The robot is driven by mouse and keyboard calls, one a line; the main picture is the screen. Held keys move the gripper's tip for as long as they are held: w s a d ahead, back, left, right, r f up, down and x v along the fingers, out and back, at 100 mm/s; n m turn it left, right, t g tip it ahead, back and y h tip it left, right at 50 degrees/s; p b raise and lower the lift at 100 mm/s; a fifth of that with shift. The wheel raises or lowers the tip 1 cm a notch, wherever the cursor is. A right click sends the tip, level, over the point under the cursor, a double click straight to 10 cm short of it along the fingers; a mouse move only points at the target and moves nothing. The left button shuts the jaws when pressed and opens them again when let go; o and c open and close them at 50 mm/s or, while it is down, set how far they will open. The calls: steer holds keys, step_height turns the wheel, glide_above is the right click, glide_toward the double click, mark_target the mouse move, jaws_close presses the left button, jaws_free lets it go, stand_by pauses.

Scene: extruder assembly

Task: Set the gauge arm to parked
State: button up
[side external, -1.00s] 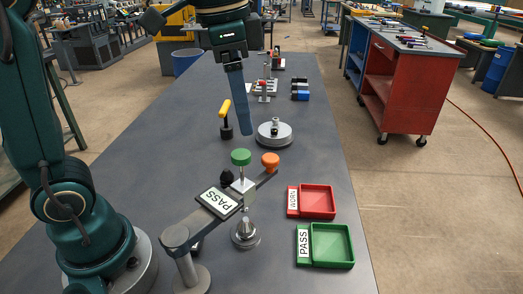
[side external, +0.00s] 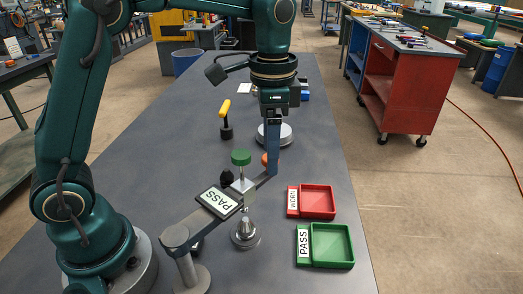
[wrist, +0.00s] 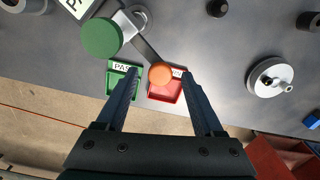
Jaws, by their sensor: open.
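The gauge arm (side external: 262,181) is a grey bar on a post, with a PASS plate (side external: 218,201), a green knob (side external: 241,157) and an orange knob (side external: 265,160) at its far end. The bar reaches out over the dark table, above a small metal part on a round base (side external: 245,232). My gripper (side external: 272,172) points down at the orange knob; a blue finger partly hides it. In the wrist view the orange knob (wrist: 160,73) appears between the open fingertips (wrist: 160,76), with a gap on each side. I see no finger touching it.
A red tray (side external: 318,201) and a green PASS tray (side external: 331,245) lie right of the gauge. A yellow-handled tool (side external: 225,118) and a round metal disc (side external: 287,135) stand farther back.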

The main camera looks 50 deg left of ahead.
steer(key=shift+f, duration=0.25)
jaws_close()
stand_by(1.4)
